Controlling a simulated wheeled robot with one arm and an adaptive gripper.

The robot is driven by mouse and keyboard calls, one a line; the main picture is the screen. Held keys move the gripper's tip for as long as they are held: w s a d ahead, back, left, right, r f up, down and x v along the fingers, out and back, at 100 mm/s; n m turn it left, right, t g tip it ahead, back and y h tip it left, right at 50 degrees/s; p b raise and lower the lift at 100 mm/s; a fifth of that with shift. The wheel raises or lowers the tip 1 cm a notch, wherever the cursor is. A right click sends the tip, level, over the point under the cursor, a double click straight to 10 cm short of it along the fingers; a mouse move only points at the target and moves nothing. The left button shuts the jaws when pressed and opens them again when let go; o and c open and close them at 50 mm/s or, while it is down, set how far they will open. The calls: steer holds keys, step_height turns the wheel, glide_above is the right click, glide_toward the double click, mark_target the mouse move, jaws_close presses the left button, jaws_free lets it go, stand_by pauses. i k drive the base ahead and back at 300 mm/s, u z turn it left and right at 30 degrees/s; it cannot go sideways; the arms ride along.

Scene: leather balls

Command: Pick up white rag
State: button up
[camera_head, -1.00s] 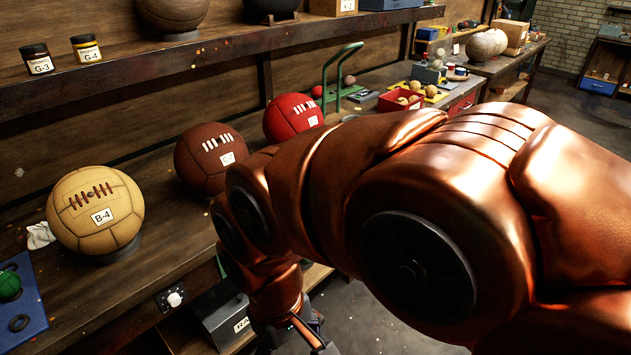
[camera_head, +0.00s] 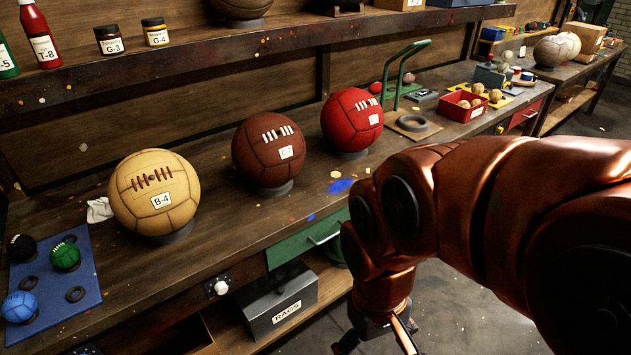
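A white rag (camera_head: 99,210) lies on the workbench at the left, just left of the tan ball labelled B-4 (camera_head: 154,195). The ball hides part of it. My gripper (camera_head: 378,345) is at the bottom of the view, low in front of the bench and well right of the rag. Two finger parts show spread apart, with nothing seen between them, but their tips are cut off by the lower edge. A grey box labelled RAGS (camera_head: 280,305) stands on the shelf under the bench; whether it holds anything cannot be seen.
A brown ball (camera_head: 268,150) and a red ball (camera_head: 352,118) stand on the bench right of the tan ball. A blue mat (camera_head: 88,268) with small balls and rings lies at the left. An upper shelf (camera_head: 200,75) with bottles and jars overhangs the back.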

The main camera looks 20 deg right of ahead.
mark_target(100, 211)
steer(key=u, duration=0.4)
steer(key=k, duration=0.45)
steer(key=u, duration=1.45)
steer(key=i, duration=2)
steer(key=z, duration=0.35)
